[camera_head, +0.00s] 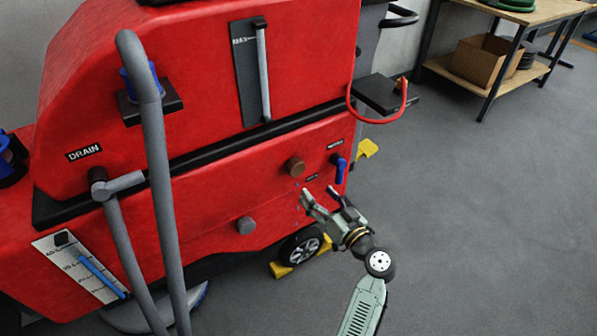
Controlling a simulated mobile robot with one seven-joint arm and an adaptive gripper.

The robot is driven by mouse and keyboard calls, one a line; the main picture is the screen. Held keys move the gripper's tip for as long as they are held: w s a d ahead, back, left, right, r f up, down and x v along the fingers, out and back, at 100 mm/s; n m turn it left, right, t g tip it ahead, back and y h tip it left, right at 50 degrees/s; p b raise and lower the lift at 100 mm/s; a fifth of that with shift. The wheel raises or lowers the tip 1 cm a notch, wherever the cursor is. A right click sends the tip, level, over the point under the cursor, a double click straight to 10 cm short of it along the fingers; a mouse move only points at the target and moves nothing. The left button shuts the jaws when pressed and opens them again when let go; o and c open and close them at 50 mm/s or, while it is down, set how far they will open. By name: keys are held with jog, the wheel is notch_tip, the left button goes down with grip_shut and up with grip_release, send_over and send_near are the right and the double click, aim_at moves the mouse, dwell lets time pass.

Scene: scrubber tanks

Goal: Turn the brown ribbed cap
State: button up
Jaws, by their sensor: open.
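The brown ribbed cap (295,167) sticks out from the lower red body of the scrubber machine (200,120), under the black seam. My gripper (321,193) is open and empty in front of the machine. Its fingers point up and left toward the side panel, a little below and right of the cap in the picture. A gap shows between the fingers and the cap. My arm comes up from the bottom right.
A grey knob (246,225) is left of and below the cap. A blue lever (340,168) is to its right. A wheel (301,246) with yellow chocks is below. A grey hose (155,150) hangs at left. Open floor lies right; a workbench (520,20) stands behind.

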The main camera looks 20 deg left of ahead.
aim_at(298, 172)
jog(key=p+x, duration=0.1)
jog(key=x, duration=0.3)
jog(key=p+x, duration=0.2)
jog(key=x, duration=0.3)
jog(key=shift+w+a+r, duration=0.15)
jog(key=shift+a+r, duration=0.05)
jog(key=shift+w+a+f, duration=0.15)
jog(key=shift+w+a, duration=0.2)
jog(key=shift+a, duration=0.15)
jog(key=shift+c, duration=0.4)
jog(key=c, duration=1.1)
